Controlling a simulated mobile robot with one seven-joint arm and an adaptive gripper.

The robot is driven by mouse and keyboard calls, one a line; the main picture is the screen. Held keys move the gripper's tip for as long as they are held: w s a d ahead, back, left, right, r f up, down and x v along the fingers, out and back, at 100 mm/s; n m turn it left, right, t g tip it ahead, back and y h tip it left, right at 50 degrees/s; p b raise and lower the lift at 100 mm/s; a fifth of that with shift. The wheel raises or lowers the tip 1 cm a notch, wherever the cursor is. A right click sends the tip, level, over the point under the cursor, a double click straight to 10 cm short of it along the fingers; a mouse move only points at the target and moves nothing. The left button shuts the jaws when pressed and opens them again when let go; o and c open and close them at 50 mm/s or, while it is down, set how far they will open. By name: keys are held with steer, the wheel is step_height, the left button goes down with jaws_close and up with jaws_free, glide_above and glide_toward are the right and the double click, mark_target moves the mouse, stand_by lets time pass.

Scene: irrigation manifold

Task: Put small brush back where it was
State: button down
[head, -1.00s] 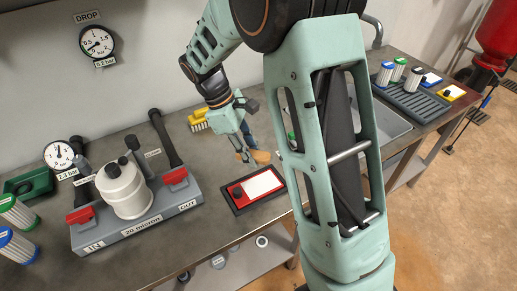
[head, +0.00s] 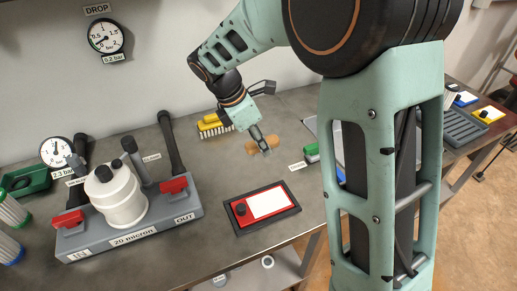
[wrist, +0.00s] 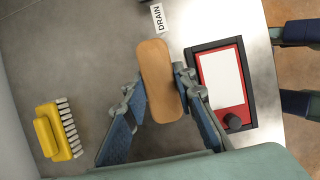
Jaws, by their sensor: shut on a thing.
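My gripper (head: 264,147) is low over the bench behind the red-framed panel. In the wrist view its two fingers (wrist: 160,112) stand on either side of a rounded tan wooden piece (wrist: 158,75), shut on it. I take this piece to be the small brush; no bristles show on it. It also shows in the head view (head: 278,142), partly hidden by the gripper. I cannot tell whether it touches the bench. A larger yellow brush (wrist: 58,132) with pale bristles lies apart, to the left; it also shows in the head view (head: 210,124).
The red-framed panel (head: 239,223) with a white sheet and dark knob lies in front of my gripper. A DRAIN label (wrist: 157,17) is near the wooden piece. A green item (head: 312,151) is to the right. The filter manifold (head: 128,232) stands left. Bare bench lies between.

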glide_above(262, 156)
steer(key=a, duration=0.1)
steer(key=f, duration=0.6)
steer(key=shift+s+a+f+b, duration=0.2)
steer(key=shift+s+f+b, duration=0.2)
steer(key=shift+w+f, duration=0.15)
steer(key=shift+f, duration=1.55)
steer(key=shift+f, duration=0.1)
steer(key=c, duration=1.6)
jaws_free()
steer(key=p+v, duration=0.1)
steer(key=v, duration=1.1)
